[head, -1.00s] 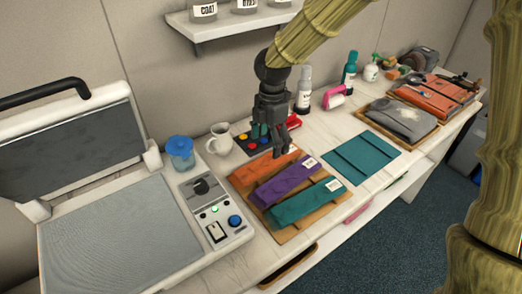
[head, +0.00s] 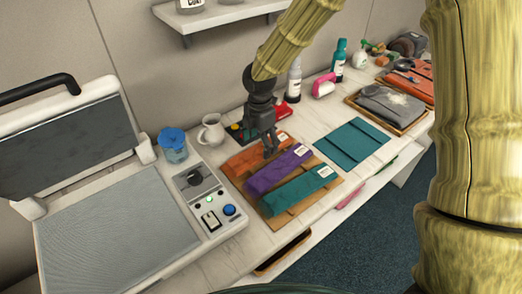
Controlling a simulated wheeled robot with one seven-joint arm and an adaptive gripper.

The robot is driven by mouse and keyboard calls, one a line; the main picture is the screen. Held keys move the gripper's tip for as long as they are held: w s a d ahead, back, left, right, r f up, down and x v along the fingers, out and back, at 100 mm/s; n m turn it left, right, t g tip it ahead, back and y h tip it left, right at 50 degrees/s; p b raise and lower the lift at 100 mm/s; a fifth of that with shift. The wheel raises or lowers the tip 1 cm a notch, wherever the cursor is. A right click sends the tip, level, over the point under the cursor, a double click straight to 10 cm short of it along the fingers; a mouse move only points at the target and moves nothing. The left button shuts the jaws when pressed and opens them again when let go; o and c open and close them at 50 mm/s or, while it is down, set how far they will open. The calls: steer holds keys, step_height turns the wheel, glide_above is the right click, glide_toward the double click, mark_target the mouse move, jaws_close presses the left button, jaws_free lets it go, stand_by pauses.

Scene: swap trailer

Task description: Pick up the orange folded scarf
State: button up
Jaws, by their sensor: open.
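The orange folded scarf (head: 240,163) lies at the back of a wooden tray (head: 278,226), with a pale label at its right end. A purple folded scarf (head: 268,176) and a teal folded scarf (head: 296,194) lie in front of it, side by side on the same tray. My gripper (head: 270,151) is open and empty, pointing down at the right half of the orange scarf and hiding a part of it. I cannot tell whether the fingertips touch the cloth.
A press with a raised lid (head: 62,150) and its control panel (head: 210,200) stand left. A blue-lidded cup (head: 173,146) and a white pitcher (head: 212,131) stand behind. A flat teal cloth (head: 345,145) and a grey garment on a tray (head: 390,103) lie right. A shelf (head: 230,22) hangs above.

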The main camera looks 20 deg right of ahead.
mark_target(259, 151)
steer(key=shift+w+a+f, duration=0.1)
steer(key=shift+w+f, duration=0.1)
steer(key=shift+f, duration=0.4)
steer(key=shift+w+f, duration=0.15)
steer(key=shift+f, duration=0.45)
steer(key=shift+s+f, duration=0.2)
steer(key=shift+f, duration=0.05)
steer(key=shift+w, duration=0.1)
steer(key=c, duration=1.1)
